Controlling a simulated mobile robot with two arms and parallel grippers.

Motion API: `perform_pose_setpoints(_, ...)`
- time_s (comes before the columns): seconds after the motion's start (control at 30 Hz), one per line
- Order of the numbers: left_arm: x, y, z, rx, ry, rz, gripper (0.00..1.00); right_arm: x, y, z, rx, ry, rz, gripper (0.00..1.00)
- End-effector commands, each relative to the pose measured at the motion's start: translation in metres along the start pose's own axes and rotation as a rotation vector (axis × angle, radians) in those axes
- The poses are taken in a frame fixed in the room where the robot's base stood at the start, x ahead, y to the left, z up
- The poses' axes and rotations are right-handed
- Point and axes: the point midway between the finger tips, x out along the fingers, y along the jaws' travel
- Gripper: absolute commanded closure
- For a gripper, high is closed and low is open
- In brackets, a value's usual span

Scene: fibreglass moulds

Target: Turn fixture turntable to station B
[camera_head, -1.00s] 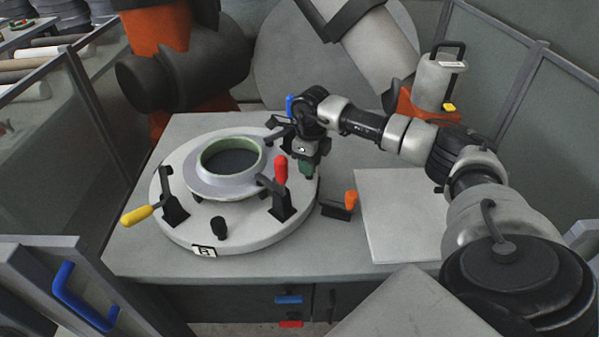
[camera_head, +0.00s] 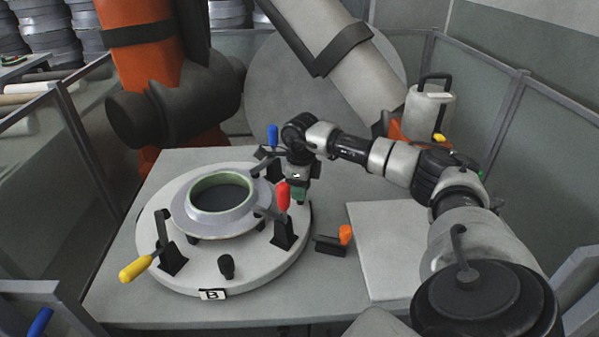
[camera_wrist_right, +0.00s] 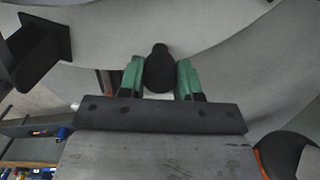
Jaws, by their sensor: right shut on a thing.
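The round light-grey fixture turntable (camera_head: 205,270) lies on the table, with a grey and green ring mould (camera_head: 221,205) on top. A "B" label (camera_head: 213,294) is on its front rim. Toggle clamps with a yellow handle (camera_head: 135,269), a red handle (camera_head: 284,197) and a blue handle (camera_head: 272,137) stand around the mould. My right gripper (camera_head: 300,195) is at the turntable's right rear edge. In the right wrist view its green fingers are shut on a black knob (camera_wrist_right: 160,72) on the turntable. My left gripper is out of view.
A black latch with an orange handle (camera_head: 346,234) is on the table just right of the turntable. A light square plate (camera_head: 385,250) lies further right. A grey canister (camera_head: 430,108) stands at the back right. A large orange and dark machine arm (camera_head: 150,70) stands behind the table.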

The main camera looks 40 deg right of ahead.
Motion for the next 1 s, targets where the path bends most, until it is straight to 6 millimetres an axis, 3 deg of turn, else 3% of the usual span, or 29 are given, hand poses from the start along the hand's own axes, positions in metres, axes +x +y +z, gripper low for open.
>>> perform_pose_setpoints(0.13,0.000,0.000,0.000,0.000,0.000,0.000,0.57,-0.002,0.000,0.001,0.001,-0.006,-0.001,1.00)
perform_pose_setpoints(0.17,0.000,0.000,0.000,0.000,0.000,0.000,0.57,-0.001,0.000,0.001,0.001,-0.006,-0.001,0.62)
perform_pose_setpoints(0.3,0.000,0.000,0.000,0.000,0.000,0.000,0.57,-0.001,0.000,0.001,0.000,-0.004,-0.001,0.41)
perform_pose_setpoints(0.67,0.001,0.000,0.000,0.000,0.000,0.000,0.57,-0.006,0.000,0.001,0.000,-0.002,-0.001,0.41)
perform_pose_setpoints(1.0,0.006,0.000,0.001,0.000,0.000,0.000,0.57,-0.069,0.000,0.001,0.000,-0.006,-0.002,0.41)
